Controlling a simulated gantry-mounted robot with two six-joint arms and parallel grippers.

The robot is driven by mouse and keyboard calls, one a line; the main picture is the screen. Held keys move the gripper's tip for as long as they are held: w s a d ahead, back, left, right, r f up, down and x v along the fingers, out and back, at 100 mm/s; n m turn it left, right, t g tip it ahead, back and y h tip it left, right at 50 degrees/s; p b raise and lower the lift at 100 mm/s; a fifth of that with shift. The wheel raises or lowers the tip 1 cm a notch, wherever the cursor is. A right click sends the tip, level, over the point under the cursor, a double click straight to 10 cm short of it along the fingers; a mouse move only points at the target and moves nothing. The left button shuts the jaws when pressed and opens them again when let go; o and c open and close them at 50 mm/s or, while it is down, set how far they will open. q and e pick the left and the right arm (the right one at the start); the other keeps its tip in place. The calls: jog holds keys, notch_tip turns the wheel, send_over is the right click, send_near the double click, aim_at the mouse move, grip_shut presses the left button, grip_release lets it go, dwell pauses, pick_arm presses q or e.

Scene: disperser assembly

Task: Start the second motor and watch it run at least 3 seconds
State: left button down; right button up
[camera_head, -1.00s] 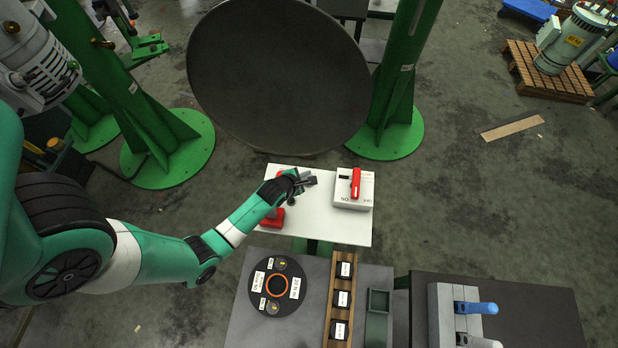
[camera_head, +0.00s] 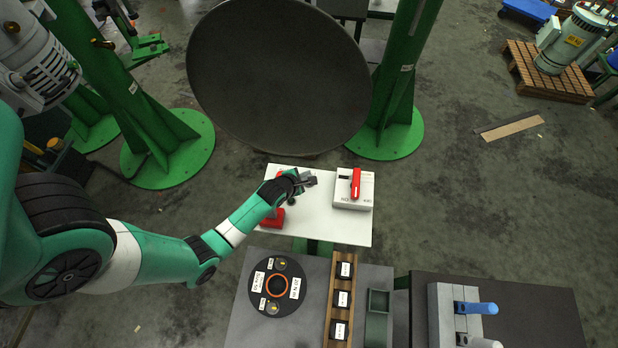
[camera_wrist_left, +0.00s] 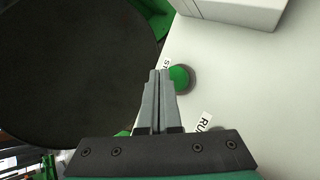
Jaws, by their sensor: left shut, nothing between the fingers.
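My left gripper (camera_head: 310,181) is over the white table, left of a white switch box (camera_head: 350,203) with a red lever (camera_head: 356,183). It is shut and empty; its fingers (camera_wrist_left: 158,72) show closed together in the left wrist view. A green round button (camera_wrist_left: 180,78) sits just right of the fingertips there, by a label partly reading "ST". Whether the fingers touch it I cannot tell. Another label beginning "RU" (camera_wrist_left: 203,122) is nearer the gripper base. Part of the white box (camera_wrist_left: 240,8) shows at the top. My right gripper is not in view.
A red part (camera_head: 272,219) is on the white table (camera_head: 335,232), beside my forearm. A large dark disc (camera_head: 280,80) stands behind between green posts. A grey-green motor (camera_head: 571,42) stands on a pallet at far right. Front benches hold a black dial plate (camera_head: 259,291) and blue-handled unit (camera_head: 476,307).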

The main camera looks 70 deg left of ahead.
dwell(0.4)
pick_arm(q)
jog(key=shift+f+b, duration=0.45)
jog(key=shift+f+b, duration=0.85)
jog(key=shift+f, duration=0.05)
dwell(0.7)
jog(key=shift+r, duration=0.15)
jog(key=shift+r+p, duration=1.15)
jog(key=shift+p, duration=0.05)
notch_tip(320, 180, up, 5)
jog(key=p, duration=0.4)
jog(key=shift+r+p, duration=0.1)
jog(key=shift+p, duration=0.25)
